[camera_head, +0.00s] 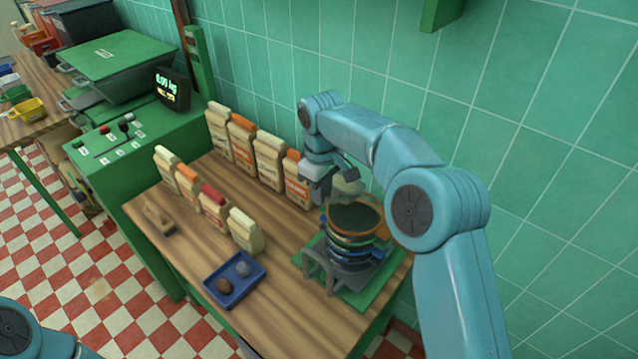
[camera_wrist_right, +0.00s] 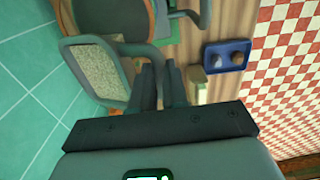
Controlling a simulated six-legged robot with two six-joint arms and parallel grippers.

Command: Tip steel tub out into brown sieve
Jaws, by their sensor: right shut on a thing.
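My right gripper (camera_head: 322,190) is shut on the steel tub (camera_head: 347,184), beside the upper side of the sieve stack. In the right wrist view the fingers (camera_wrist_right: 160,75) hold the grey tub (camera_wrist_right: 138,58) by its near side, and pale grainy contents (camera_wrist_right: 95,76) show inside it. The brown sieve (camera_head: 356,218) is the top ring of a stack of coloured sieves; its dark mesh looks empty. It also shows at the top of the right wrist view (camera_wrist_right: 116,18). The tub is close to the sieve's rim; whether they touch I cannot tell. My left gripper is out of view.
The stack stands in a grey frame (camera_head: 320,272) on a green base. Several paper bags (camera_head: 268,160) stand in two rows to the left. A blue tray (camera_head: 235,280) with two round lumps and a wooden brush (camera_head: 158,219) lie in front. A tiled wall is close behind.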

